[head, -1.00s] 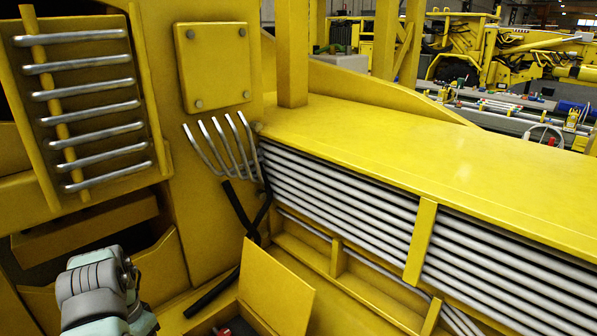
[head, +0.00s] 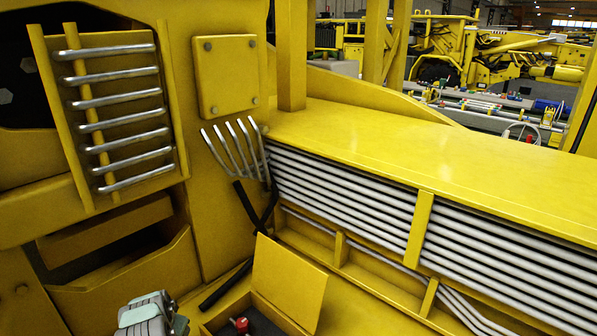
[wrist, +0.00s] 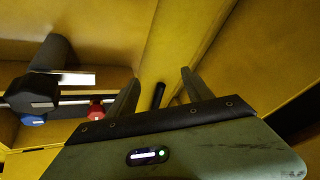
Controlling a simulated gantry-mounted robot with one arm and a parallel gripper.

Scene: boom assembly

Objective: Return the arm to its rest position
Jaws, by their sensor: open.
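My gripper (wrist: 158,92) shows in the wrist view with its two dark fingers apart. I see nothing held between them; a dark hose end (wrist: 158,96) shows in the gap, beyond the fingers. Part of my arm (head: 150,314), grey and pale green, shows at the bottom left of the head view. My gripper is outside the head view. The arm is left of an open yellow box with a tilted flap (head: 287,285). A red-capped part (head: 241,325) is in that box, and a red cap (wrist: 96,108) also shows in the wrist view.
A black-capped cylinder (wrist: 32,90) and a blue cap (wrist: 34,119) are left of the fingers in the wrist view. Yellow walls surround the gripper. Silver pipes (head: 345,200) run along the right side. Black hoses (head: 247,207) cross near the middle, below bent metal tubes (head: 235,148).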

